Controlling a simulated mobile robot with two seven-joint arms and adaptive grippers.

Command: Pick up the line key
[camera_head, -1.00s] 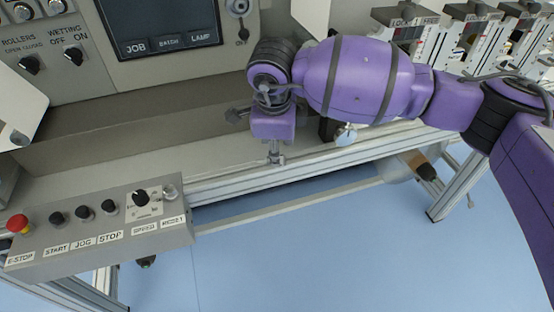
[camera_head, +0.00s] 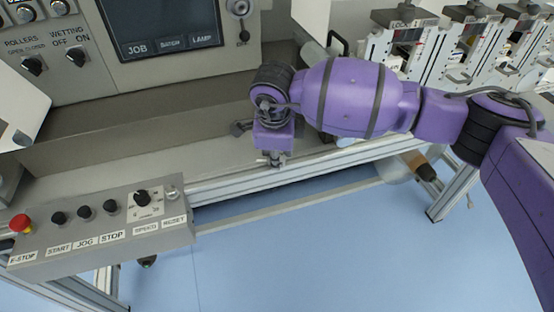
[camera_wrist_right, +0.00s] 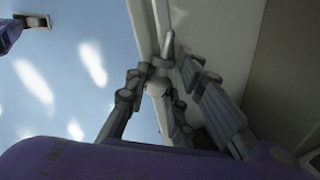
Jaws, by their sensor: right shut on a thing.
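My right gripper (camera_head: 272,160) points down at the front ledge of the machine, its fingers partly hidden under the purple wrist in the head view. In the right wrist view its grey fingers (camera_wrist_right: 160,88) are closed around a small pale, rounded piece with a short stem (camera_wrist_right: 157,86), which I take to be the line key. The fingers cover most of it, and the key cannot be made out in the head view. Whether it still touches the ledge is unclear. My left gripper does not show.
A grey control box (camera_head: 100,230) with a red E-stop (camera_head: 20,223) stands at the left front. The machine panel with a dark screen (camera_head: 160,25) is behind the gripper. A metal rail (camera_head: 240,182) runs along the front edge. Open blue floor (camera_head: 310,255) lies in front.

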